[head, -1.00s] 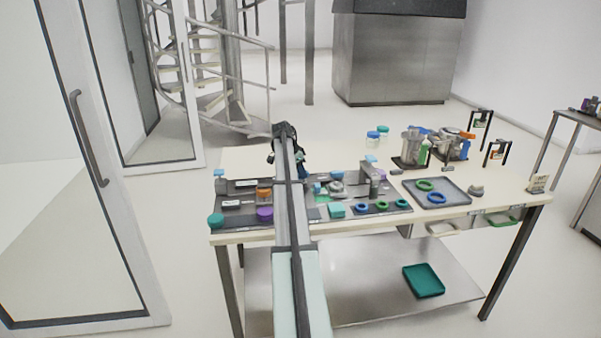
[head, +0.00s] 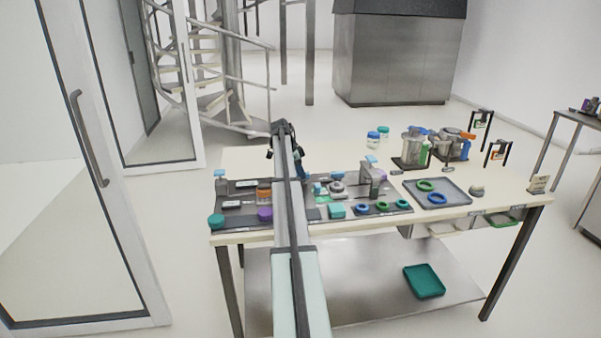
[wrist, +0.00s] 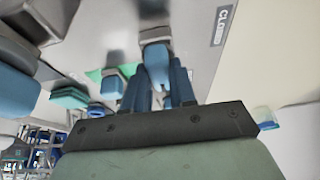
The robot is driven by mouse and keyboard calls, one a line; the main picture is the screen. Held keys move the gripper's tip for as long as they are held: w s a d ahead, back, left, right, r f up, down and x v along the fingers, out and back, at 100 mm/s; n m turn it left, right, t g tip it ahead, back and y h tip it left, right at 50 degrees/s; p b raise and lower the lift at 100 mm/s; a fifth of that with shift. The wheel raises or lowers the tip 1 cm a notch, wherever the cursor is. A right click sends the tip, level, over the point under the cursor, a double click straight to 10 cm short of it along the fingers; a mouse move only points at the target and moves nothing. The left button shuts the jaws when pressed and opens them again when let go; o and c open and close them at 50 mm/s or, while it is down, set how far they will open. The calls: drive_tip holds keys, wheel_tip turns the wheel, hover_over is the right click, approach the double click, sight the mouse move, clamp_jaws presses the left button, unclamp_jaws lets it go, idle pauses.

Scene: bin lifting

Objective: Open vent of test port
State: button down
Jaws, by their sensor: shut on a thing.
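In the wrist view my gripper (wrist: 159,68) has its two blue fingers on either side of a small blue handle (wrist: 157,48) and is shut on it.
A grey post with a blue top (head: 371,178) stands right of my gripper. Several rings and caps line the board's front. A grey tray (head: 452,186) with a green and a blue ring lies to the right. The table's back left is clear.

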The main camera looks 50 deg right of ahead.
drive_tip(key=shift+a+f, duration=0.15)
drive_tip(key=shift+f, duration=0.05)
drive_tip(key=c, duration=0.9)
unclamp_jaws()
drive_tip(key=shift+r, duration=0.1)
drive_tip(key=v, duration=1.3)
drive_tip(key=shift+r, duration=0.4)
